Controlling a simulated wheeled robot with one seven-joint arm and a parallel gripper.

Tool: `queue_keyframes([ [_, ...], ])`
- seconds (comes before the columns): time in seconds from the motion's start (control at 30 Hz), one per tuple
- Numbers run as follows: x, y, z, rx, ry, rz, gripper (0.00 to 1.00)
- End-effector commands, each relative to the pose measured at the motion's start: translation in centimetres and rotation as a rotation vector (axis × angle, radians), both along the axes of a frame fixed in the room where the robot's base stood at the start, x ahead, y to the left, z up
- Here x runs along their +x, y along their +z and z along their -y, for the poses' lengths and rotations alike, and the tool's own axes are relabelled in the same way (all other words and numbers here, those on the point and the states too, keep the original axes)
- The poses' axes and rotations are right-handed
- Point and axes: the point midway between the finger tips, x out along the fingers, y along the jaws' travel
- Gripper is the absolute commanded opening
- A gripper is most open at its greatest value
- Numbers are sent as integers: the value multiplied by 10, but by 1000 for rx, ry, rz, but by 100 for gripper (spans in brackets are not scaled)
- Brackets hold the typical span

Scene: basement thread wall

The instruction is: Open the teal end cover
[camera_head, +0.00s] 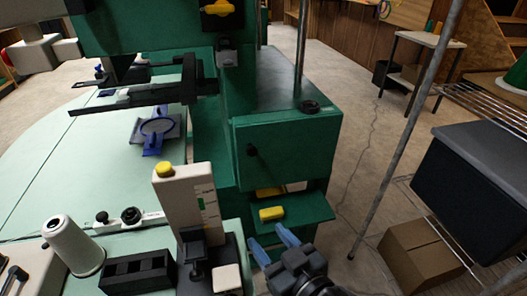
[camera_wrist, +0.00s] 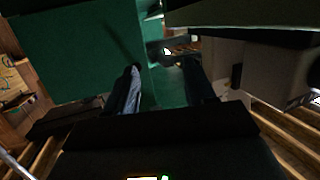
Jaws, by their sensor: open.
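A large teal surface, probably the same end, shows at upper left in the wrist view (camera_wrist: 75,50). My gripper (camera_head: 272,241) is open and empty, its two blue fingers apart, below the cover and the knob. In the wrist view, my gripper (camera_wrist: 164,75) also shows with nothing between its fingers.
Below the cover, a green ledge (camera_head: 310,208) carries a yellow block (camera_head: 271,213). A white control box (camera_head: 185,205) stands to the left. At right are a metal post (camera_head: 405,130), a dark bin (camera_head: 470,180) and a cardboard box (camera_head: 420,255). Floor shows between.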

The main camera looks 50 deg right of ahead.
Motion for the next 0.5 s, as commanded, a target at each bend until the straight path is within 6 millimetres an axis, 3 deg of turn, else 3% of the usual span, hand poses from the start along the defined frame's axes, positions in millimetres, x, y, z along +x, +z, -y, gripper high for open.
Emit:
queue_keyframes([
  [0.03, 21, 1, 11, -12, -41, 28, 54],
  [0.2, 71, 18, 47, -43, -181, 107, 54],
  [0.3, 90, 30, 63, -58, -242, 151, 54],
  [0.5, 105, 44, 79, -71, -299, 193, 54],
])
